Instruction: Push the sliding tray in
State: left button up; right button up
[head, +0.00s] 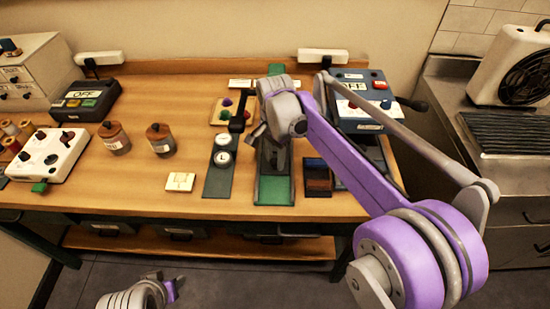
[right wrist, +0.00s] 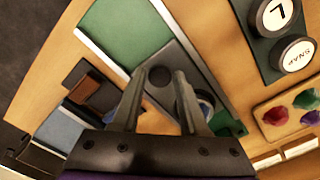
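A green-floored track (head: 274,190) with grey side rails runs from front to back on the table in the head view. In the right wrist view the green floor (right wrist: 125,32) shows beside a dark grey plate (right wrist: 192,72) with a round dark knob (right wrist: 159,77); this plate looks like the sliding tray. My right gripper (right wrist: 161,73) is open over the plate, with the knob between its fingertips in that view. I cannot tell whether the fingers touch it. My right arm hides much of the track in the head view.
Left of the track is a dark panel with two round buttons (head: 222,158). A small dark box (head: 317,178) with a brown piece stands close on its right. Behind are a board with coloured knobs (right wrist: 289,108) and a blue control box (head: 362,95). Two lidded jars (head: 114,138) stand left.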

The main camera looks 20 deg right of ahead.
jog(key=o, duration=0.3)
notch_tip(320, 180, up, 11)
jog(key=shift+p, duration=0.45)
jog(key=shift+f, duration=0.1)
